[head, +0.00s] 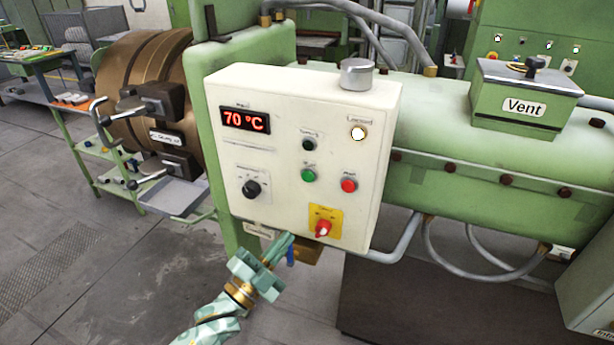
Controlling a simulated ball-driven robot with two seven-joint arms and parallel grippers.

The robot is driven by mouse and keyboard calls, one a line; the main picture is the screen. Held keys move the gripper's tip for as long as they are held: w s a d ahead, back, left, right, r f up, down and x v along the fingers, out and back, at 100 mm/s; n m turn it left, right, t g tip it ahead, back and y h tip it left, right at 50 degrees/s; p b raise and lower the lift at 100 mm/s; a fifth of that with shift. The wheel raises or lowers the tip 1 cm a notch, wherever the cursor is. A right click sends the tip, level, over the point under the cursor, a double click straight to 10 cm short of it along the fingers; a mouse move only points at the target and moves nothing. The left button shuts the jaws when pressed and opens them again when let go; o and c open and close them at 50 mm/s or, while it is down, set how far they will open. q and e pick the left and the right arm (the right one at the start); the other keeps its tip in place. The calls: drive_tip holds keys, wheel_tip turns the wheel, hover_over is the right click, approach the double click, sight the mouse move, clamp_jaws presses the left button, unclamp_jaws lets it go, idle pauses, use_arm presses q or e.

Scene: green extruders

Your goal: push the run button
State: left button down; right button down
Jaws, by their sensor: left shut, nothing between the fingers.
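A cream control box (285,100) is fixed to the front of a green machine. On its face are a green button (308,175), a red button (349,185) to its right and a black button (309,144) above it. The small labels are too blurred to read, so I cannot confirm which one is the run button. My left gripper (286,240) is shut and empty. In the picture its fingertips are near the lower edge of the box, below the green button. My right gripper is not in view.
The box also carries a red display (245,120) reading 70 °C, a black knob (251,188), a red switch on a yellow plate (327,217) and a lit lamp (358,133). A grey tray (174,197) juts out at left. A grey pipe (404,243) runs below right.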

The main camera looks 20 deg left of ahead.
sight(308, 177)
use_arm(q)
drive_tip(key=s+r+m+t+h, duration=0.3)
drive_tip(key=r+m, duration=0.2)
drive_tip(key=r, duration=0.4)
drive_tip(key=shift+s+d+r, duration=0.15)
drive_tip(key=shift+d+r, duration=0.05)
drive_tip(key=shift+d, duration=0.25)
drive_tip(key=w+b, duration=0.3)
drive_tip(key=w, duration=0.6)
drive_tip(key=shift+d, duration=0.15)
drive_tip(key=shift+w, duration=0.1)
idle(1.3)
drive_tip(key=shift+w+b, duration=0.25)
drive_tip(key=shift+b, duration=0.05)
